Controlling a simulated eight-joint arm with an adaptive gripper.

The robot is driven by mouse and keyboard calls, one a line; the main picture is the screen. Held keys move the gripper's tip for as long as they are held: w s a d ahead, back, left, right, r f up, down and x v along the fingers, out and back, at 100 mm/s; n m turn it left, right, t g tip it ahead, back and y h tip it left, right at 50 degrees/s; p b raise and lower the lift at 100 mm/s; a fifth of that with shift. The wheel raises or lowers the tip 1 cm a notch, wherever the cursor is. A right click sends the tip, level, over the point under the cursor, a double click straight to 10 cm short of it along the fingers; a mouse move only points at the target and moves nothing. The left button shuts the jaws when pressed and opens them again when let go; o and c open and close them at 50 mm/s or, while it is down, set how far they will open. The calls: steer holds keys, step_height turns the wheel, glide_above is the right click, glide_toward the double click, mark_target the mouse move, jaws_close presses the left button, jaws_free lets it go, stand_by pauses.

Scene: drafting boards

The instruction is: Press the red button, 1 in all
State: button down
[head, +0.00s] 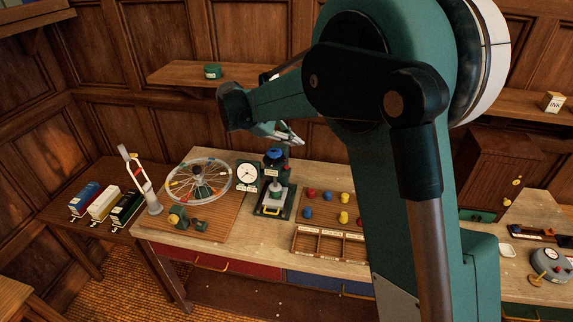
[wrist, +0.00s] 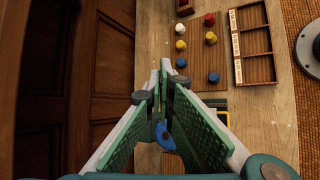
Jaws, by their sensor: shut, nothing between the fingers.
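Small round red pieces stand on a wooden board among blue and yellow ones; one red piece (head: 311,192) is at its back left, and another red piece (wrist: 209,19) shows at the top of the wrist view. I cannot tell whether any of these is the red button; no other clear red button shows. My gripper (head: 298,140) is shut and empty. It hangs in the air above and behind the dark press (head: 272,205) with a blue top. In the wrist view its green fingers (wrist: 161,72) meet near the middle, and a blue part shows between them.
A divided wooden tray (head: 300,242) lies in front of the pieces. A spoked wheel (head: 213,178), a dial gauge (head: 247,173) and a lamp-like stand (head: 140,180) are to the left. A grey round device (head: 553,264) is far right. My arm hides the bench's middle right.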

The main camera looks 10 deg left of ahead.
steer(key=shift+w+a+f, duration=0.15)
steer(key=shift+a, duration=0.4)
steer(key=shift+w+a+f, duration=0.1)
steer(key=shift+a, duration=0.4)
steer(key=shift+f, duration=0.1)
steer(key=shift+f+b, duration=0.8)
steer(key=shift+f, duration=2.35)
steer(key=shift+f+b, duration=0.65)
steer(key=shift+f, duration=0.5)
steer(key=shift+f+b, duration=0.75)
steer(key=shift+f, duration=0.1)
steer(key=shift+r, duration=0.9)
steer(key=shift+r+p, duration=0.9)
steer(key=shift+r, duration=1.6)
